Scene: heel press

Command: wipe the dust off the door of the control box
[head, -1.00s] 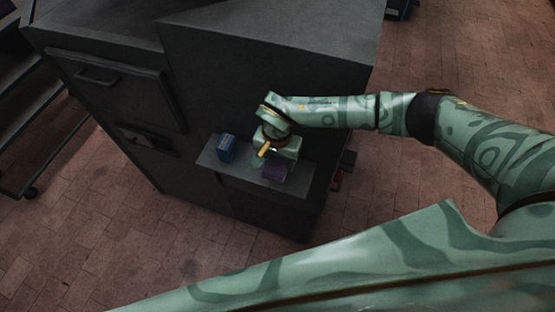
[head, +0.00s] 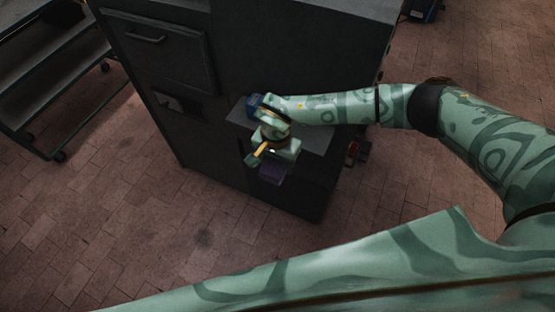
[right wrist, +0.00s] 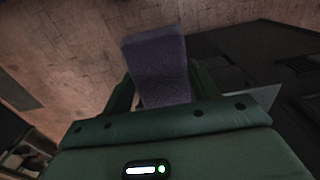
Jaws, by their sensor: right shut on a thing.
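My right gripper (head: 267,162) is shut on a purple, textured block-like pad (head: 273,173). In the right wrist view the pad (right wrist: 158,58) sticks out between the two fingers. The gripper holds it in front of the small grey shelf, over the floor side. A dark door panel with a bar handle (head: 160,52) is on the face of the big dark machine, up and left of the gripper and well apart from it. I take this as the control box door, but cannot be sure. Dust on it cannot be made out. My left gripper is not in view.
The grey shelf (head: 318,141) juts from the machine (head: 290,60). A blue box (head: 254,104) stands on it, partly hidden by my right wrist. A dark rack on casters (head: 60,80) stands at the left. The brick floor (head: 130,210) in front is clear.

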